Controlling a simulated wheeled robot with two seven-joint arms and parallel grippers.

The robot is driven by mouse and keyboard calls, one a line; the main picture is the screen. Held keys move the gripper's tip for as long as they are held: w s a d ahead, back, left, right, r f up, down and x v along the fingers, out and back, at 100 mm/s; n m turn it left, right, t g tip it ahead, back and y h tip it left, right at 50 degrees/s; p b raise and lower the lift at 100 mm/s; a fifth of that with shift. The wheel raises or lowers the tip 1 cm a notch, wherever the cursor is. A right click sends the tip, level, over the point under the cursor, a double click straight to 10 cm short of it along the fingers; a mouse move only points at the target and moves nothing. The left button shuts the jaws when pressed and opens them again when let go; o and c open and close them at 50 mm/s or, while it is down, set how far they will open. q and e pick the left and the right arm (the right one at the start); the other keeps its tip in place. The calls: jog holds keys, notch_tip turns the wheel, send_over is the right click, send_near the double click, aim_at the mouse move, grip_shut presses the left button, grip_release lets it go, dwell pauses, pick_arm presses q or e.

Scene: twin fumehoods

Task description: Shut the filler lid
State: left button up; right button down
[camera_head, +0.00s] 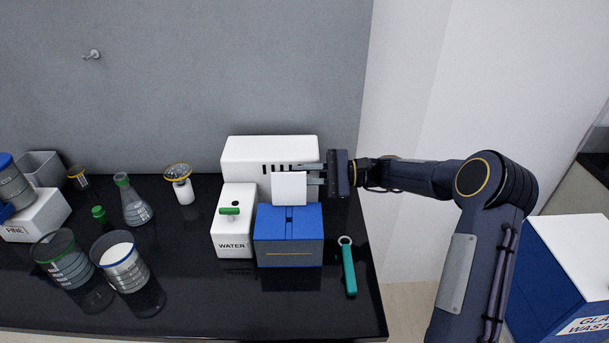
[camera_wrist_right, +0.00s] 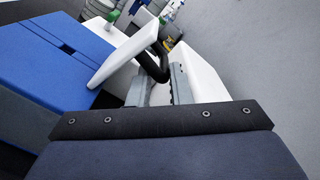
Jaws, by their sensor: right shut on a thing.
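The filler is a blue box (camera_head: 289,246) with a slotted top, in front of a white housing (camera_head: 250,150). Its lid, a white square plate (camera_head: 289,188), stands raised at the back of the blue top. In the wrist view the lid (camera_wrist_right: 119,50) leans up from the blue box (camera_wrist_right: 50,50), with a black handle (camera_wrist_right: 153,62) on its back face. My right gripper (camera_head: 312,174) reaches in from the right behind the lid. Its fingers (camera_wrist_right: 158,88) are shut on the handle; the exact contact is partly hidden. My left gripper is not in view.
A white WATER box (camera_head: 233,240) with a green knob stands left of the filler. A teal-handled tool (camera_head: 348,268) lies to its right. Beakers (camera_head: 122,266), a flask (camera_head: 135,205) and a FINE box (camera_head: 38,215) stand further left. The bench's right edge is close.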

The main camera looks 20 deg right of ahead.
aim_at(304, 193)
jog(key=shift+w+r, duration=0.1)
jog(key=shift+r, duration=0.45)
jog(key=s+n+b, duration=0.1)
jog(key=n+b, duration=0.2)
jog(key=b, duration=0.2)
jog(key=s+a+r+n+b, duration=0.1)
jog(key=s+n+b, duration=0.1)
jog(key=b, duration=0.3)
jog(key=s+n+b, duration=0.1)
jog(key=n+b, duration=0.2)
jog(key=b, duration=0.2)
jog(key=shift+s+a+r+n, duration=0.2)
jog(key=shift+s+a+n, duration=0.1)
jog(key=shift+s, duration=0.1)
jog(key=s+n+b, duration=0.1)
jog(key=n+b, duration=0.1)
jog(key=b, duration=0.3)
jog(key=s+a+n+b, duration=0.1)
jog(key=s+n+b, duration=0.1)
jog(key=n+b, duration=0.1)
jog(key=s+f+n+b, duration=0.1)
jog(key=s+n+b, duration=0.1)
jog(key=b, duration=0.4)
jog(key=shift+a+n+b, duration=0.25)
jog(key=shift+n+b, duration=0.05)
jog(key=shift+n, duration=0.1)
jog(key=shift+s+n+b, duration=0.4)
jog(key=shift+n+b, duration=0.2)
jog(key=shift+b, duration=0.2)
